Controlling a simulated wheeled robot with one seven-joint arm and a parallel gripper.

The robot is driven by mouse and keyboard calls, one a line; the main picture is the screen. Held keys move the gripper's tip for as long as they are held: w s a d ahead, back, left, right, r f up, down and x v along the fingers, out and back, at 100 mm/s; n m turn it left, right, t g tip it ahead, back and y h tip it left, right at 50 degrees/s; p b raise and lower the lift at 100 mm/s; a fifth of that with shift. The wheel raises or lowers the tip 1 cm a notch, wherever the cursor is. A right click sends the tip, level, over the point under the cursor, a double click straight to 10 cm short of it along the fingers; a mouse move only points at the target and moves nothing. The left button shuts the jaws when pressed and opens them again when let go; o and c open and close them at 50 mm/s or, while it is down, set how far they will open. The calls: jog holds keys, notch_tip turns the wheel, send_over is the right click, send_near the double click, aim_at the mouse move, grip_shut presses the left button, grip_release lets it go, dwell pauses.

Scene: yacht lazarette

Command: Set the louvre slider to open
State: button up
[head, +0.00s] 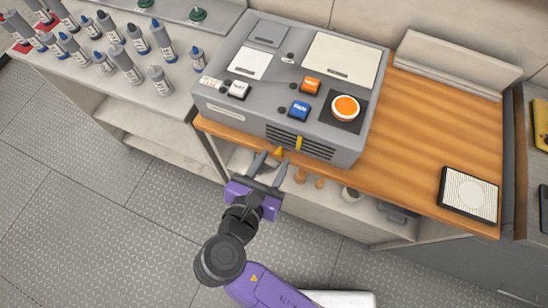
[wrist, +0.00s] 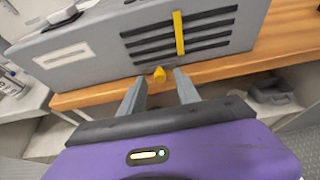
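The grey machine (head: 290,90) stands on the wooden counter. Its front has dark louvre slots (wrist: 150,42) with an upright yellow slider bar (wrist: 179,34) across them, right of the slots' middle in the wrist view; the bar also shows in the head view (head: 298,143). A short yellow peg (wrist: 160,75) sticks out low on the front, below and left of the bar; I cannot tell whether it is linked to the slider. My gripper (head: 271,161) is open and empty in front of the machine, its fingertips either side of the peg in the wrist view, apart from the bar.
The machine's top has white (head: 238,90), orange (head: 311,86) and blue (head: 299,110) switches and a round orange button (head: 345,107). Several bottles (head: 124,65) stand on the left counter. A speaker-like panel (head: 468,195) lies at right. The counter's front edge (wrist: 85,95) is close to my fingers.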

jog(key=shift+w+d+f, duration=0.2)
jog(key=shift+w+f, duration=0.05)
jog(key=shift+w, duration=0.2)
jog(key=shift+c, duration=0.2)
grip_shut()
dwell(1.0)
